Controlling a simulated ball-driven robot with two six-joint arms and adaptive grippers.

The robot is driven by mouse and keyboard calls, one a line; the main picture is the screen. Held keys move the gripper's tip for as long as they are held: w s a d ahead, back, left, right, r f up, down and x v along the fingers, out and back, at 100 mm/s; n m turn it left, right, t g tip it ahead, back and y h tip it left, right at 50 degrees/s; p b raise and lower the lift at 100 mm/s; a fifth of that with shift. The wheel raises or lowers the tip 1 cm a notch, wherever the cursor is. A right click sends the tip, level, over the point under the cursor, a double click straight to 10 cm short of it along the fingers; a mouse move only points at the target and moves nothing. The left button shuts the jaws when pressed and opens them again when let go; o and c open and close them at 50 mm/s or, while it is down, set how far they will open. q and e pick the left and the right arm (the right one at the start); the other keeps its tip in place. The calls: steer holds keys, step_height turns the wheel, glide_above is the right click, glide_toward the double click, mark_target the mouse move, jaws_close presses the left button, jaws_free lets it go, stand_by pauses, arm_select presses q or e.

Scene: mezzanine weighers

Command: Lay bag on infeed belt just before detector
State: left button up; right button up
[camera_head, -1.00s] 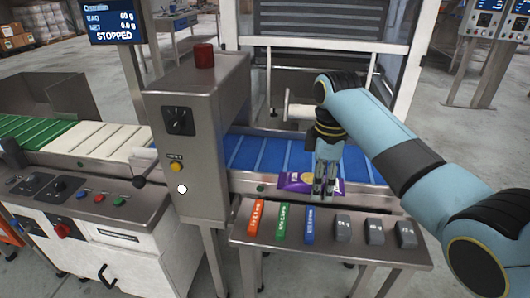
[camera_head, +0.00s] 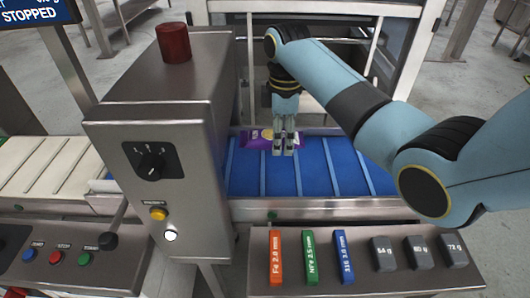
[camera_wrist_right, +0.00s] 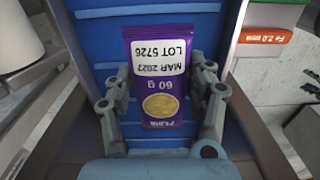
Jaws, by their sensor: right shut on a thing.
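The purple bag (camera_head: 258,138) is between the fingers of my right gripper (camera_head: 283,147), over the far side of the blue infeed belt (camera_head: 318,180), just right of the detector (camera_head: 162,130). I cannot tell whether the bag touches the belt. The detector is a grey steel housing with a dark red lamp on top. My left gripper is out of view.
A white outfeed belt (camera_head: 45,165) lies left of the detector. The display (camera_head: 32,14) reads STOPPED.

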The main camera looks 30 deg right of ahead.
glide_above(281, 171)
step_height(281, 171, down, 5)
steer(key=shift+r, duration=0.2)
steer(key=shift+f+b, duration=0.3)
steer(key=shift+f, duration=0.1)
step_height(281, 171, down, 3)
steer(key=shift+w+f+b, duration=0.1)
steer(key=shift+f+b, duration=0.1)
steer(key=shift+b, duration=0.1)
steer(key=o, duration=0.7)
steer(key=shift+f, duration=0.1)
steer(key=o, duration=0.5)
steer(key=shift+c, duration=0.2)
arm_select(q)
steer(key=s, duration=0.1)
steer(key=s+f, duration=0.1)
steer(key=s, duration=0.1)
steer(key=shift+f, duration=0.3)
arm_select(e)
steer(key=shift+a, duration=0.1)
